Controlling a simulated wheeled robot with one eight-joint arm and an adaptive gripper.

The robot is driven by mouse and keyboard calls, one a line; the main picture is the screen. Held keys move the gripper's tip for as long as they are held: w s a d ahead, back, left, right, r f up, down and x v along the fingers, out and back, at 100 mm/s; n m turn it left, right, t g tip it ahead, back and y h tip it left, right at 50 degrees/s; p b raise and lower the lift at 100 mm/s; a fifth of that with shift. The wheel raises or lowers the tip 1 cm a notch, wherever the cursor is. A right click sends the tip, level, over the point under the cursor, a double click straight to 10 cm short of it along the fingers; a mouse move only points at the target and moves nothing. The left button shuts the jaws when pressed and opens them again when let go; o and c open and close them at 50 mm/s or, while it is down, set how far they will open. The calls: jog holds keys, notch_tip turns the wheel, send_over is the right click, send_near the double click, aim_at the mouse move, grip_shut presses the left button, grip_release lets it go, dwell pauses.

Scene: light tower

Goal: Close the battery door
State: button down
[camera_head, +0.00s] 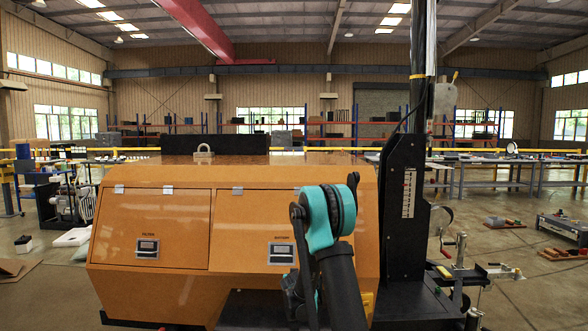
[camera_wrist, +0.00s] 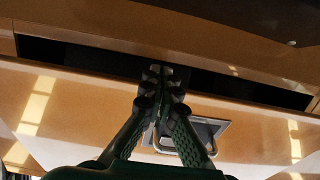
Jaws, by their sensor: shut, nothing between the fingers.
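The battery door (camera_head: 250,230) is the right-hand orange panel on the front of the orange light tower cabinet (camera_head: 150,300). It carries a grey latch (camera_head: 281,253), and my arm covers its right part. In the wrist view the door panel (camera_wrist: 75,110) shows with its latch (camera_wrist: 205,135), and a long dark gap (camera_wrist: 90,58) runs between its edge and the orange frame, so it stands ajar. My gripper (camera_wrist: 160,72) is shut and empty, its fingertips over the dark gap near the latch. Contact with the door cannot be told. In the head view my arm hides the fingers.
A second closed orange door (camera_head: 155,230) with its own latch is to the left. A black mast (camera_head: 405,200) rises at the cabinet's right. A jack with a crank (camera_head: 460,265) stands further right. Open floor (camera_head: 520,300) lies on the right.

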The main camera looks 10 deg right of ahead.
jog(key=shift+x, duration=2.1)
jog(key=shift+f, duration=0.1)
